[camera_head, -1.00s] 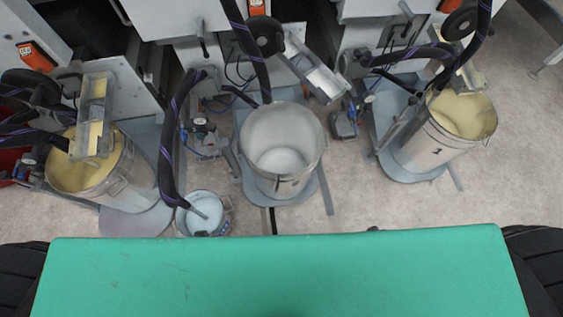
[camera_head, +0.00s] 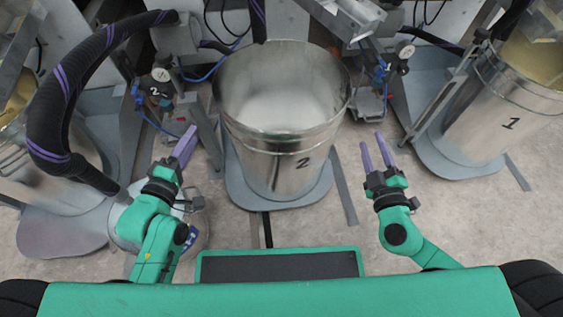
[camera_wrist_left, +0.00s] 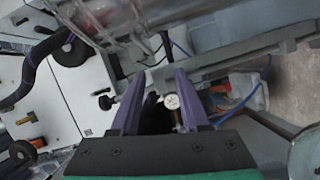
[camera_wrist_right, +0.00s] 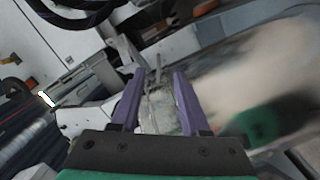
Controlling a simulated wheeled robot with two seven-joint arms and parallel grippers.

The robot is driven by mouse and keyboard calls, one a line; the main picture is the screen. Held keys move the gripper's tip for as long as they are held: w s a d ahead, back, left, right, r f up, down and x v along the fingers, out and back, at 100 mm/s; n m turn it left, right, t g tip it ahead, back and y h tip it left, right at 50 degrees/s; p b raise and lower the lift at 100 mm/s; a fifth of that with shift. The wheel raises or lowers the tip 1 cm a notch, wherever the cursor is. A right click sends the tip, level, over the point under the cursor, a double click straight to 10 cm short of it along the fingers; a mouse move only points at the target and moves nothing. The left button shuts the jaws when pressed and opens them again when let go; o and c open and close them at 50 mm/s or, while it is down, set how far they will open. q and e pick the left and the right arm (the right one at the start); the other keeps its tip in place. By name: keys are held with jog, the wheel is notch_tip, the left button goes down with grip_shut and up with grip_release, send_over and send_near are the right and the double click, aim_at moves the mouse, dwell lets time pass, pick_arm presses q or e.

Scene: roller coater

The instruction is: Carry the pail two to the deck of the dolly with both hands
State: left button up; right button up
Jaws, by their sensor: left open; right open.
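Pail two (camera_head: 281,175), a large shiny metal bucket marked "2", stands upright on a grey base plate (camera_head: 250,201) in the middle of the head view. It looks empty inside. My left gripper (camera_head: 187,145) is open and empty, left of the pail and apart from it. My right gripper (camera_head: 373,139) is open and empty, right of the pail and apart from it. Both wrist views show two purple fingers spread, with no pail between them. I cannot make out a dolly for certain.
Pail one (camera_head: 504,118) stands at the right, with tan contents. Another metal pail (camera_head: 40,170) is at the left, partly behind a thick black hose (camera_head: 60,110). Gauges and valves (camera_head: 160,85) flank pail two at the back. Bare floor (camera_head: 440,215) lies at the front right.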

aim_at(209, 104)
pick_arm(q)
jog(key=x, duration=0.4)
jog(key=r+x, duration=0.1)
jog(key=x, duration=0.7)
jog(key=shift+d+r+p, duration=0.15)
jog(key=shift+d+p, duration=0.05)
jog(key=shift+p, duration=0.1)
pick_arm(e)
jog(key=shift+y, duration=0.3)
jog(key=w, duration=0.4)
jog(key=w+a, duration=0.1)
jog(key=w, duration=0.9)
jog(key=shift+w+a+r, duration=0.15)
jog(key=shift+a+r, duration=0.2)
jog(key=shift+a, duration=0.05)
pick_arm(q)
grip_shut()
pick_arm(e)
grip_shut()
